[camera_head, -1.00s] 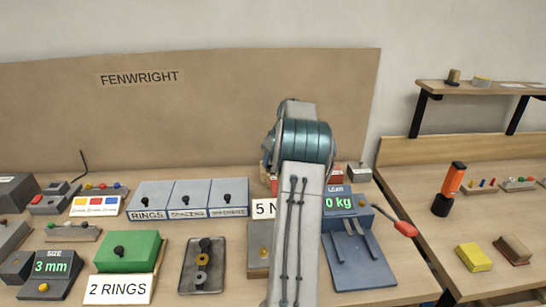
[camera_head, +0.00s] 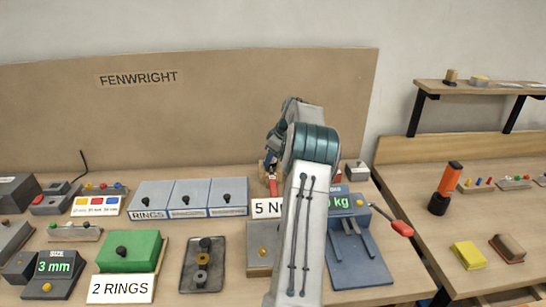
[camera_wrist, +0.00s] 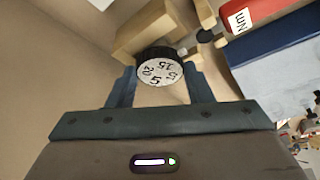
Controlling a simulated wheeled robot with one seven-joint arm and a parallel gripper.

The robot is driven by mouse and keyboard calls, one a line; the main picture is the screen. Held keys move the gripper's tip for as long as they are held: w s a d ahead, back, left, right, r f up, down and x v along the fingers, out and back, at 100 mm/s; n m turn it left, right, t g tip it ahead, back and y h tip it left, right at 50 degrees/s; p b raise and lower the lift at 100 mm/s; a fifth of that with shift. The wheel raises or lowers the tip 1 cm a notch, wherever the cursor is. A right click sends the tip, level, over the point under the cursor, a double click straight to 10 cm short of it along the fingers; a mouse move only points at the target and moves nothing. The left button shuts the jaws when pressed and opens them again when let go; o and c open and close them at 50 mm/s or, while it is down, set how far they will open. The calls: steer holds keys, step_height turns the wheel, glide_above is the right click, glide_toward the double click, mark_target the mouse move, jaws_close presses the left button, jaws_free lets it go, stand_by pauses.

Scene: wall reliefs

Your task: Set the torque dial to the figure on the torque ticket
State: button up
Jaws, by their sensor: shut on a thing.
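The torque dial (camera_wrist: 160,72) shows in the wrist view as a round white face with a black rim and printed figures, among them 5, 15 and 20. My gripper (camera_wrist: 161,77) is shut on it, one finger at each side. Which figure the dial is set to cannot be told. The torque ticket (camera_head: 263,209) is a white card in the head view reading "5 N"; my arm hides the rest.
A red block with an "Nm" label (camera_wrist: 239,21) and a blue block lie right of the dial in the wrist view. In the head view, a blue load device with a red-tipped lever (camera_head: 402,228) stands right of my arm. A "2 RINGS" card (camera_head: 122,289) is front left.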

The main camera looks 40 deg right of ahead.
steer(key=o, duration=1)
steer(key=v, duration=1.4)
steer(key=shift+s+f, duration=0.1)
